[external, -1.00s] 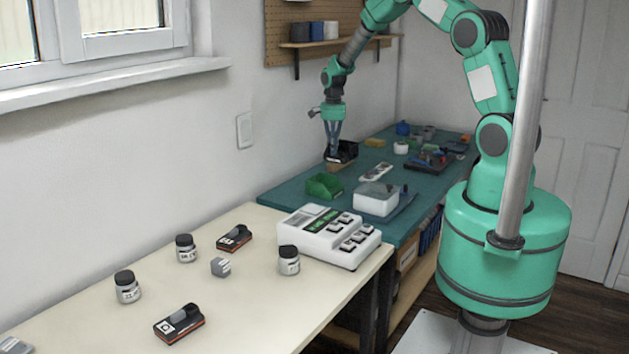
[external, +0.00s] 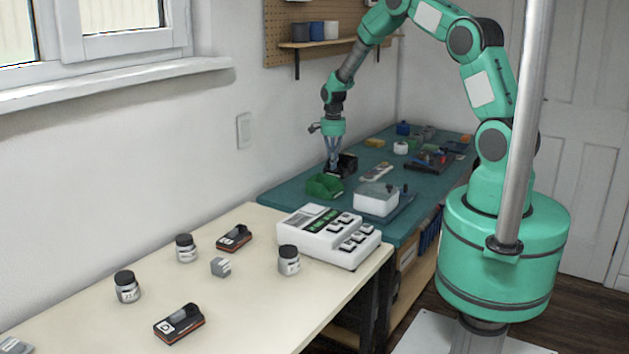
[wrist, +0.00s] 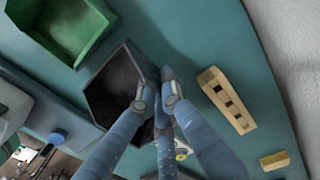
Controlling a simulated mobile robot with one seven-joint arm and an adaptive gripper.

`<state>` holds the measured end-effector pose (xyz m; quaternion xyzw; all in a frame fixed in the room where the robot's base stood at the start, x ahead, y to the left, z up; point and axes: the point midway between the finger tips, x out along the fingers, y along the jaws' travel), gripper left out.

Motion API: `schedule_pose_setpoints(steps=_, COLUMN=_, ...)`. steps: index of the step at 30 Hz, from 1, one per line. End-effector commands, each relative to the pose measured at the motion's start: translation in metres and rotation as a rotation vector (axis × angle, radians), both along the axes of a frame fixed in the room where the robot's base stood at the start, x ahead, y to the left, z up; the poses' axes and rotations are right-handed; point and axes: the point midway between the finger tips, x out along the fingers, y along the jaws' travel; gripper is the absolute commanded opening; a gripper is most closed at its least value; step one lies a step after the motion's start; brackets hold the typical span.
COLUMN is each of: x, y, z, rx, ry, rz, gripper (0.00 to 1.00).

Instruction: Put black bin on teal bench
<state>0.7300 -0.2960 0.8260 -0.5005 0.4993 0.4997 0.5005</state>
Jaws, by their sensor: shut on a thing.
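The black bin (external: 347,165) is at the teal bench (external: 290,196), just behind the green bin, and looks upright. My gripper (external: 333,168) points down at its left side. In the wrist view the black bin (wrist: 112,85) lies left of my fingertips (wrist: 158,98), which are shut on its near right wall. The bin is right at the bench top; I cannot tell whether its base fully touches. The teal bench (wrist: 190,35) also shows around it in the wrist view.
A green bin (external: 324,186) stands close in front of the black bin. A white box (external: 376,199) is to the right. A slotted tan block (wrist: 226,99) lies on the other side of my fingers. A white keyed device (external: 328,236) sits on the cream table.

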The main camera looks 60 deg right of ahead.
Motion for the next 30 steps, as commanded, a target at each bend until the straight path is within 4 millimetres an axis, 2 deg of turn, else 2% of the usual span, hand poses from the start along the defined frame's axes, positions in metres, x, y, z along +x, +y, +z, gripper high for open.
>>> schedule_pose_setpoints(steps=11, x=0.000, y=0.000, z=-0.002, rx=0.000, ry=-0.001, rz=0.000, gripper=0.00)
schedule_pose_setpoints(steps=21, x=0.000, y=0.000, z=-0.035, rx=0.000, ry=0.000, rz=0.000, gripper=0.00)
schedule_pose_setpoints(steps=30, x=0.000, y=0.000, z=-0.038, rx=0.000, ry=-0.001, rz=0.000, gripper=0.00)
